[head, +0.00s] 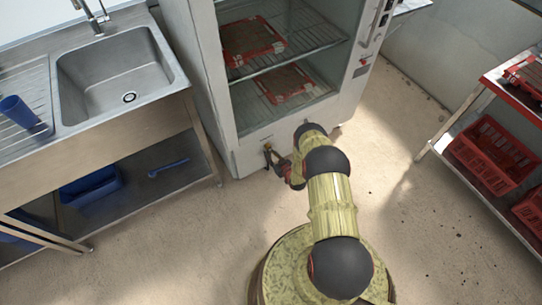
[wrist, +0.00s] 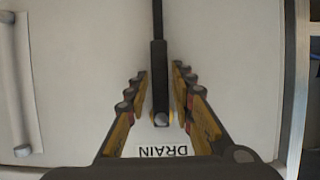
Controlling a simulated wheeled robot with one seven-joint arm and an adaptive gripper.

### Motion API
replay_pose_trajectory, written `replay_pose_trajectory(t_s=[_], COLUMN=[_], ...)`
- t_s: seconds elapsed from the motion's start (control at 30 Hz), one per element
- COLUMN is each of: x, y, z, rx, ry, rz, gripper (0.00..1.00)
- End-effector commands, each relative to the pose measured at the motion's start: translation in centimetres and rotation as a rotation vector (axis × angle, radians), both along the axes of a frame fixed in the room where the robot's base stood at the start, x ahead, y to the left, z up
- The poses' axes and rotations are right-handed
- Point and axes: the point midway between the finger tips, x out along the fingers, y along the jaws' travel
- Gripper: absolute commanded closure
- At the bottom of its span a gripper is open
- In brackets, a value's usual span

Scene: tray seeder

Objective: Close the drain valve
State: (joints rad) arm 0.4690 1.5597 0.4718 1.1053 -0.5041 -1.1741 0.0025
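The drain valve (head: 267,147) is low on the front of the white cabinet, partly hidden by my gripper in the head view. In the wrist view its dark lever (wrist: 160,72) runs up the picture from a hub with brass-coloured parts, above an upside-down DRAIN label (wrist: 164,150). My gripper (wrist: 158,70) is open, with one finger on each side of the lever and a visible gap to it on both sides. In the head view my gripper (head: 274,159) is right at the cabinet's lower front.
The glass-fronted cabinet (head: 203,90) holds red-edged trays (head: 253,42) on wire shelves. A steel sink bench (head: 120,128) stands to the left, with a blue cup (head: 18,110). A rack with red crates (head: 493,157) stands to the right. The floor between is clear.

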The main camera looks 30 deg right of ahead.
Motion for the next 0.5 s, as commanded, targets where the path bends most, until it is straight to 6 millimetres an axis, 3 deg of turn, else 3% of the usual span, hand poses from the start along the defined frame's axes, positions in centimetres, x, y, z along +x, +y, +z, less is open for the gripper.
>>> replay_pose_trajectory(t_s=[0.37,0.5], x=[-0.01,-0.02], y=[0.0,0.0], z=[-0.01,-0.01], rx=[0.0,0.0], ry=[0.0,0.0], rz=[0.0,0.0], gripper=[0.99,1.0])
